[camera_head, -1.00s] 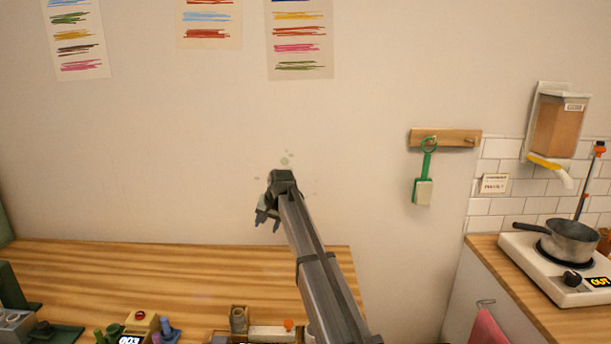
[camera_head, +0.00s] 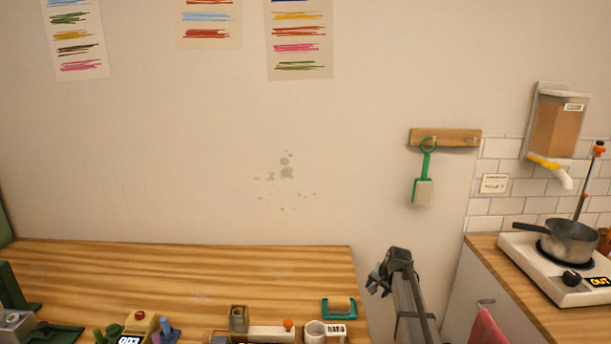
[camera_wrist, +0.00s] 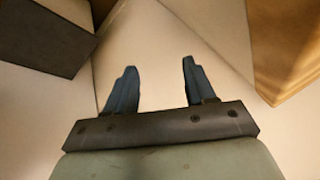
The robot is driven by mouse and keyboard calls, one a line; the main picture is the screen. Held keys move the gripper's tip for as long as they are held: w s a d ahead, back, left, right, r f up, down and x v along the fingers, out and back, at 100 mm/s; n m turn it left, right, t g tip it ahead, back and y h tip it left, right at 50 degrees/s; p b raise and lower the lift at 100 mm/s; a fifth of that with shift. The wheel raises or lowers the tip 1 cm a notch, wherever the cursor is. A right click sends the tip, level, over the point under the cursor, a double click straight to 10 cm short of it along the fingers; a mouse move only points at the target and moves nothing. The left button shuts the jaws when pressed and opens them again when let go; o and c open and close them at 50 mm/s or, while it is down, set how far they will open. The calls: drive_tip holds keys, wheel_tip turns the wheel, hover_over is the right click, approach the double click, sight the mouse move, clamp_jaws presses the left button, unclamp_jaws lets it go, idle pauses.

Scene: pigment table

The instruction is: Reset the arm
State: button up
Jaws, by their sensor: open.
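My gripper (camera_head: 377,283) is in the head view, to the right of the wooden table's right edge and in front of the gap before the stove counter. In the wrist view my gripper (camera_wrist: 156,85) shows two blue fingers spread apart with nothing between them. It touches no object that I can see.
The wooden table (camera_head: 180,275) is clear at the back. A pot (camera_head: 568,240) sits on a hot plate (camera_head: 550,280) at right. A green-handled tool (camera_head: 425,180) hangs on the wall.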

drive_tip(key=s+a+f+n+g, duration=0.1)
drive_tip(key=s+f+n+g, duration=0.35)
drive_tip(key=s+f, duration=2.4)
drive_tip(key=s+a+f+g, duration=0.2)
drive_tip(key=s, duration=0.9)
drive_tip(key=s+a+f+n+g+h, duration=0.1)
drive_tip(key=s+a+f+g, duration=0.1)
drive_tip(key=s, duration=0.9)
drive_tip(key=s+a+f+n+g, duration=0.1)
drive_tip(key=s+a+f+g, duration=0.1)
drive_tip(key=s, duration=0.9)
wheel_tip(320, 180, down, 2)
drive_tip(key=shift+s+a+f+g+h, duration=0.15)
drive_tip(key=shift+a+g+h, duration=0.2)
drive_tip(key=shift+g, duration=0.3)
